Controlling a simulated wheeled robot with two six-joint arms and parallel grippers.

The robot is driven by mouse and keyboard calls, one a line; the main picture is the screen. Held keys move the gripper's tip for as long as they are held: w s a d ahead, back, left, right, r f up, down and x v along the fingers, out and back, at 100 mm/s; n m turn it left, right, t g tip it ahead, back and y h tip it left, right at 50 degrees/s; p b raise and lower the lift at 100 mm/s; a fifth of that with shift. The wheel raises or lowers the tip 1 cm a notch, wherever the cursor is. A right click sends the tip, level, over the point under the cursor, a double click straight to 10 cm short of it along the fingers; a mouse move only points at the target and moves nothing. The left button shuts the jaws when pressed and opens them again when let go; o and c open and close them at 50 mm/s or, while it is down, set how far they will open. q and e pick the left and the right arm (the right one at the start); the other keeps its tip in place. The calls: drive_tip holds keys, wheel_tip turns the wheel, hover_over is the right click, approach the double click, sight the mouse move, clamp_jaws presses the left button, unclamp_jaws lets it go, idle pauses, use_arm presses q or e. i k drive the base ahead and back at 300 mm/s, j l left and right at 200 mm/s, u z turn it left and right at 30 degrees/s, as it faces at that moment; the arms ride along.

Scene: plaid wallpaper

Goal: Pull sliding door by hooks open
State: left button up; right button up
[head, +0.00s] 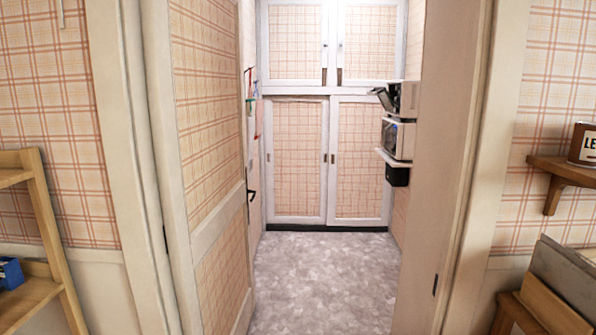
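Neither of my grippers shows in the head view. Through an open doorway, a pair of plaid-panelled lower doors with white frames closes the far wall: a left door (296,160) and a right door (358,160). They meet edge to edge with no visible gap.
A plaid door (207,140) with a dark lever handle (251,193) stands open at the doorway's left. A shelf with dark and white appliances (399,140) juts out at the passage's right. The grey floor (325,280) is clear. Wooden shelves (30,290) stand at left.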

sight(296, 128)
drive_tip(key=i+u, duration=0.1)
drive_tip(key=u, duration=0.8)
drive_tip(key=i+l+u, duration=0.1)
drive_tip(key=u, duration=0.3)
drive_tip(key=i+l+u, duration=0.1)
drive_tip(key=u, duration=0.35)
drive_tip(key=l+u, duration=0.15)
drive_tip(key=u, duration=0.3)
drive_tip(key=l+u, duration=0.15)
drive_tip(key=u, duration=0.3)
drive_tip(key=l+u, duration=0.35)
drive_tip(key=l, duration=4.95)
drive_tip(key=l+u, duration=0.1)
drive_tip(key=l, duration=3.45)
drive_tip(key=l+z, duration=0.3)
drive_tip(key=z, duration=0.15)
drive_tip(key=l+z, duration=0.35)
drive_tip(key=z, duration=0.15)
